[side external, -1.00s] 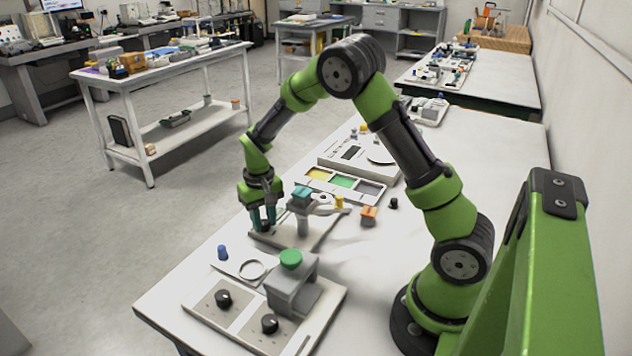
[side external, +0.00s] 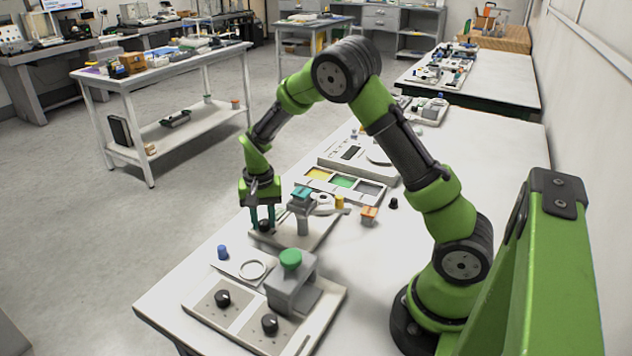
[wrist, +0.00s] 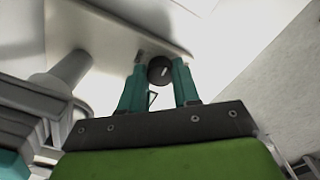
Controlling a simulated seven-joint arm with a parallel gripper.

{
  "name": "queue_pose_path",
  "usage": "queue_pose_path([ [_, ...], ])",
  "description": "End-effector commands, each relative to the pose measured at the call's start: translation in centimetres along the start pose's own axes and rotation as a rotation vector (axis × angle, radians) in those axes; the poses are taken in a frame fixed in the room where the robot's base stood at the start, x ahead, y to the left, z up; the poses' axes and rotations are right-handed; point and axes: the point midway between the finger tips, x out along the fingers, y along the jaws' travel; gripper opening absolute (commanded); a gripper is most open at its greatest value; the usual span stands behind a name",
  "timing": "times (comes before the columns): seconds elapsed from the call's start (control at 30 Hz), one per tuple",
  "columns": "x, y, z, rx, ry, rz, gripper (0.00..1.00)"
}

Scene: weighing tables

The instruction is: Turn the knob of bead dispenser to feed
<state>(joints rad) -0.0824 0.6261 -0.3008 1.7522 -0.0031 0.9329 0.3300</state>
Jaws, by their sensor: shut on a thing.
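My gripper (side external: 263,224) points straight down over the light base plate (side external: 318,233) of the teal-topped unit (side external: 302,193), which I take to be the bead dispenser. Its teal fingers are shut on a round black knob (side external: 265,226) at the plate's left end. In the wrist view the knob (wrist: 158,74) sits between the two fingertips and shows a short white mark on its face. The unit's grey post (wrist: 72,68) rises from the plate to the left there. Beads cannot be made out.
A nearer panel (side external: 200,312) carries a green-capped grey block (side external: 291,285) and two black knobs. A blue peg (side external: 222,252) stands beside it.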

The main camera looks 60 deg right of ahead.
Motion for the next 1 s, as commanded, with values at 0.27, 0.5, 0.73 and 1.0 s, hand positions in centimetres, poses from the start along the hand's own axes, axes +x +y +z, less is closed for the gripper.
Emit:
queue_pose_path([
  [0.27,0.0,0.0,0.0,0.004,0.000,-0.001,0.33],
  [0.5,0.0,0.0,0.0,0.003,0.000,-0.001,0.57],
  [0.73,-0.2,0.0,0.0,0.001,0.000,-0.001,0.57],
  [1.0,-4.2,-0.1,-0.1,0.000,0.004,-0.006,0.57],
])
